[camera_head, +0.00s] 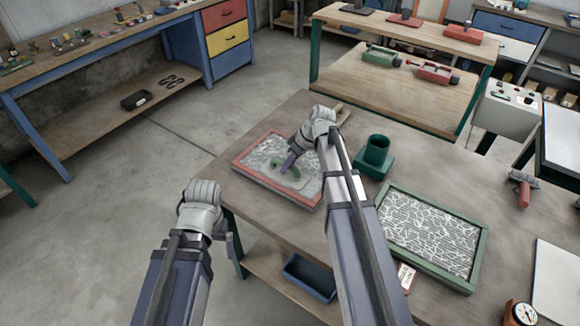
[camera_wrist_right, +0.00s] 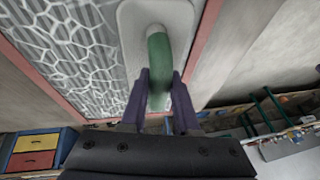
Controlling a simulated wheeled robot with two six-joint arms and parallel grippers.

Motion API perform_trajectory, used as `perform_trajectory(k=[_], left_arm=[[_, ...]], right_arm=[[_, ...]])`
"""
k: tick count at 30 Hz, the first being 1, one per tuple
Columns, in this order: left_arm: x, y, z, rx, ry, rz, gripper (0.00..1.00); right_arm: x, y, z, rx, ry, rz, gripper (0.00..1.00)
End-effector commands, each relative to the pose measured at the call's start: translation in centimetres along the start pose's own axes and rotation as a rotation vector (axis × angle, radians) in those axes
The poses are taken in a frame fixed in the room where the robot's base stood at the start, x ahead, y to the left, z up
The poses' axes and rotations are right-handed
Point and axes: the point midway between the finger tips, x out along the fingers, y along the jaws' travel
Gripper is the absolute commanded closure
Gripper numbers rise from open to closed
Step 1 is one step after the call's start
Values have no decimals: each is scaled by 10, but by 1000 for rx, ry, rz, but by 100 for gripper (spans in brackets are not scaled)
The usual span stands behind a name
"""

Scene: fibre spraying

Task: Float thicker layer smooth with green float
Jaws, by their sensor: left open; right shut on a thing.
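The green float has a green handle and a pale plate; its handle (camera_wrist_right: 158,62) is between the fingers of my right gripper (camera_wrist_right: 158,92), which is shut on it. In the head view the float's plate (camera_head: 296,180) lies over the grey patterned layer in the red-framed tray (camera_head: 240,170). I cannot tell whether the plate touches the layer. The wrist view shows white web-like lines on the layer (camera_wrist_right: 75,50) beside the plate. A green-framed tray (camera_head: 480,255) with a similar white-lined layer lies to the right. My left gripper (camera_head: 231,245) hangs off the table's left edge, open and empty.
A green cup-like holder (camera_head: 376,152) stands between the trays, behind my right forearm. A brush (camera_head: 523,188), a white sheet (camera_head: 557,285) and a dial gauge (camera_head: 521,313) lie to the right. A blue bin (camera_head: 310,277) sits on the shelf below.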

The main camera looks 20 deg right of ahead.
Motion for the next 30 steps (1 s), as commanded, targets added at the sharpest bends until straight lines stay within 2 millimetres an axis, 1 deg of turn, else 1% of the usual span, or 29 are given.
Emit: perform_trajectory(k=[6,13,21,26,30], left_arm=[[1,0,0,0,0,0,9],[1,0,0,0,0,0,9],[0,0,0,0,0,0,9],[0,0,0,0,0,0,9],[1,0,0,0,0,0,9]], right_arm=[[6,1,-14,-1,0,-1,100],[8,0,-17,0,-1,0,100],[14,0,-33,-2,-1,-1,100],[14,0,-34,0,0,0,100],[17,1,-38,-1,0,0,100]])
